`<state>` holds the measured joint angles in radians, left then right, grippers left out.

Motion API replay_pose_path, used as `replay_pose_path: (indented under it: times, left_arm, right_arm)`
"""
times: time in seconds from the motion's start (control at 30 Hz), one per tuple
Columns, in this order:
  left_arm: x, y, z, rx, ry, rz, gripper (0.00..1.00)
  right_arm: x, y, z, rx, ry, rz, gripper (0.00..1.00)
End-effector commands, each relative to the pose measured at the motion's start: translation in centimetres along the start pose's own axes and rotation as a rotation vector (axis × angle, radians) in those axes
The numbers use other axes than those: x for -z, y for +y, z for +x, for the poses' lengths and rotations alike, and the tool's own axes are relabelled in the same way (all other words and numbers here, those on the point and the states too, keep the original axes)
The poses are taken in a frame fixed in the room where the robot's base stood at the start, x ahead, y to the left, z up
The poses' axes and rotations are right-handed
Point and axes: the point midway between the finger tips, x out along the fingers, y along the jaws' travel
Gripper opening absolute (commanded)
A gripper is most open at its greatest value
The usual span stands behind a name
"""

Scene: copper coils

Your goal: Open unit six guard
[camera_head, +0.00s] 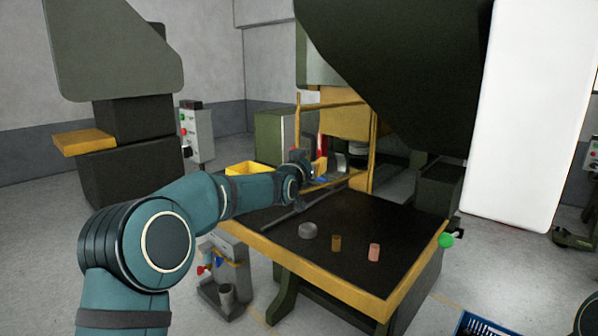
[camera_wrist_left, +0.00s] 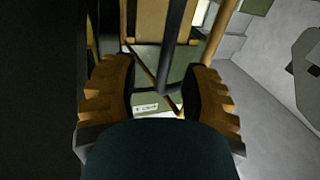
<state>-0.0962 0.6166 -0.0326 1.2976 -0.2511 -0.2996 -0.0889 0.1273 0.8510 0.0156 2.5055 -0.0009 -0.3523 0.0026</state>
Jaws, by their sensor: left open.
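The guard (camera_head: 373,130) is a yellow frame with thin posts and a top bar, standing upright at the front of the green press over the dark table. My left gripper (camera_head: 318,168) reaches in from the left, at the guard's lower left part, and hides some of it. In the left wrist view its two yellow ribbed fingers (camera_wrist_left: 160,85) are spread apart. A dark upright bar (camera_wrist_left: 177,50) shows between and beyond them; I cannot tell whether it touches a finger. Yellow guard bars (camera_wrist_left: 216,35) show behind. My right gripper is not in view.
A yellow bin (camera_head: 247,169) lies behind my arm.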

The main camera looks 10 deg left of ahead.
Motion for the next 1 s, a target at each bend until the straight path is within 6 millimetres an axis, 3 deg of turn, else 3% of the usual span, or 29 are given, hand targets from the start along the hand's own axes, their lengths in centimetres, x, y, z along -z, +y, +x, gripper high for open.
replay_pose_path:
  times: [0.3,0.5,1.0]
  left_arm:
    - [0.0,-0.2,-5.0,0.002,-0.001,0.0,0.46]
    - [0.0,-0.2,-6.9,0.002,-0.001,0.001,0.46]
    - [-0.1,-0.2,-7.5,0.002,-0.002,0.001,0.46]
  right_arm:
    - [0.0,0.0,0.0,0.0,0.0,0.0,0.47]
    - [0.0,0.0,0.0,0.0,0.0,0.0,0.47]
    - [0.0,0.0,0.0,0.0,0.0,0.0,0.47]
